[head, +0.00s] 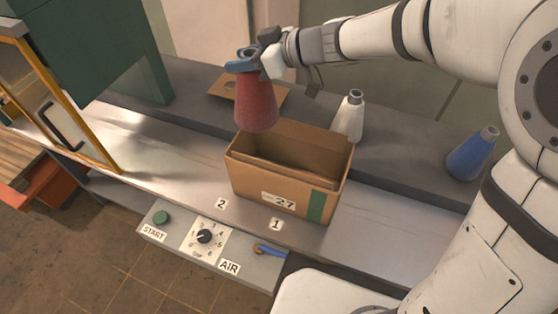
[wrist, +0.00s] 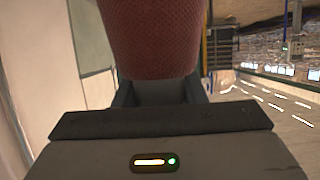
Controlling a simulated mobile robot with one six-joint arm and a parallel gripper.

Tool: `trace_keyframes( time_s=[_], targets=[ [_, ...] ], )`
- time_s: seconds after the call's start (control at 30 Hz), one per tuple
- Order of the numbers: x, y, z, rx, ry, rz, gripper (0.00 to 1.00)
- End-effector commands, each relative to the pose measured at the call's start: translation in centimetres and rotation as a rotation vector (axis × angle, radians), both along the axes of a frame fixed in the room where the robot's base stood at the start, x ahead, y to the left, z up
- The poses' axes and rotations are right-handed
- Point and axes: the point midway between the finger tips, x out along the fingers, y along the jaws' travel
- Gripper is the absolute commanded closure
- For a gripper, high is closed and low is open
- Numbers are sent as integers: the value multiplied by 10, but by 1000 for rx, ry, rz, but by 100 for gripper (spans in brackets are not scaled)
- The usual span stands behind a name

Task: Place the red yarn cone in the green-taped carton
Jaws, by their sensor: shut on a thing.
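The red yarn cone (head: 256,103) hangs upright from my gripper (head: 243,66), its wide end down. My gripper is shut on its narrow top. The cone is in the air at the carton's back left, its lower end overlapping the rim in the head view; I cannot tell whether it is over the opening. The red cone also fills the top of the wrist view (wrist: 155,40), between the fingers (wrist: 158,92). The open carton (head: 250,183) stands on the metal bench, with green tape on its front right and a label reading 27. Its floor is hidden.
A white cone (head: 349,117) stands close behind the carton. A blue cone (head: 473,154) sits at the right on the dark ledge (head: 410,158). A flat brown piece (head: 225,88) lies behind the red cone. A control panel (head: 210,240) fronts the bench. An orange-framed door (head: 75,110) is at left.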

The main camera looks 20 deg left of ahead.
Motion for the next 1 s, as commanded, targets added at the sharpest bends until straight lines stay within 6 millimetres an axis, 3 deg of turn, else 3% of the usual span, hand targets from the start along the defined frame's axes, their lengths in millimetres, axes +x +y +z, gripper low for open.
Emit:
trace_keyframes(
  time_s=[0.1, 0.7, 0.83, 1.0],
  targets=[
    [1, -1, -34, -2, 6, -3, 100],
    [1, -2, -191, -2, 5, -5, 100],
    [2, -2, -213, 0, 4, -7, 100],
    [2, -2, -225, 0, 2, -6, 100]
  ],
)
